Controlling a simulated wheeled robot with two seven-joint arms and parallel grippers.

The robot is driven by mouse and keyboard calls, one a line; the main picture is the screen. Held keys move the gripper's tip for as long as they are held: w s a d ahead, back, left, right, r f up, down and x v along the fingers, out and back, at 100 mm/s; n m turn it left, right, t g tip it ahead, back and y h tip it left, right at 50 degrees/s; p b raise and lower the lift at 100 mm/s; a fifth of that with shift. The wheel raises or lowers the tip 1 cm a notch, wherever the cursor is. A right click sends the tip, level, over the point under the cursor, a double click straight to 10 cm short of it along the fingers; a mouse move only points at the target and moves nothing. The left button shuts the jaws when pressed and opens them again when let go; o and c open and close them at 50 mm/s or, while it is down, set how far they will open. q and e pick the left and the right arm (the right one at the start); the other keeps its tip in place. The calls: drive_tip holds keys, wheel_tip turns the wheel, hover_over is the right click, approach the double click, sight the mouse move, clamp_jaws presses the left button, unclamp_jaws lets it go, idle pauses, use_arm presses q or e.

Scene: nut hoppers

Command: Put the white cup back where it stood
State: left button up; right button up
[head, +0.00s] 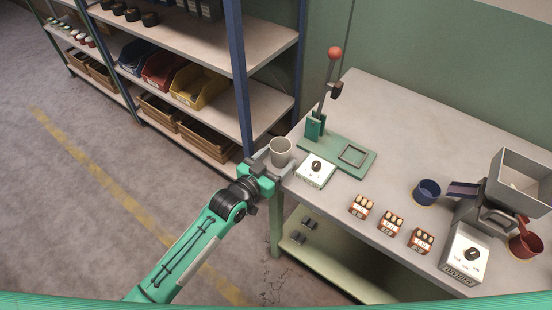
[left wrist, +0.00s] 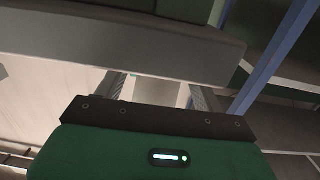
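The white cup (head: 281,153) is upright at the left corner of the table, between the fingers of my left gripper (head: 277,162). The gripper reaches in from the table's left edge and looks shut on the cup. In the left wrist view, the two fingers (left wrist: 160,92) stand apart with a pale surface between them, likely the cup's side. Whether the cup's base touches the table is hidden by the gripper. My right gripper is in neither view.
A white dial box (head: 315,171) and a green lever press (head: 338,155) stand close right of the cup. A blue-posted shelf (head: 240,80) rises just left.

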sight(274, 161)
use_arm(q)
drive_tip(key=shift+r, duration=0.1)
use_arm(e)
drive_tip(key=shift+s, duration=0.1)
use_arm(q)
drive_tip(key=shift+s+a+r, duration=0.1)
drive_tip(key=v, duration=0.4)
drive_tip(key=shift+s+a, duration=0.15)
drive_tip(key=shift+s, duration=0.05)
drive_tip(key=v, duration=0.7)
drive_tip(key=shift+b, duration=0.35)
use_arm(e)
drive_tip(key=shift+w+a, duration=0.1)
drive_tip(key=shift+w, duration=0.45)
use_arm(q)
drive_tip(key=shift+a, duration=0.1)
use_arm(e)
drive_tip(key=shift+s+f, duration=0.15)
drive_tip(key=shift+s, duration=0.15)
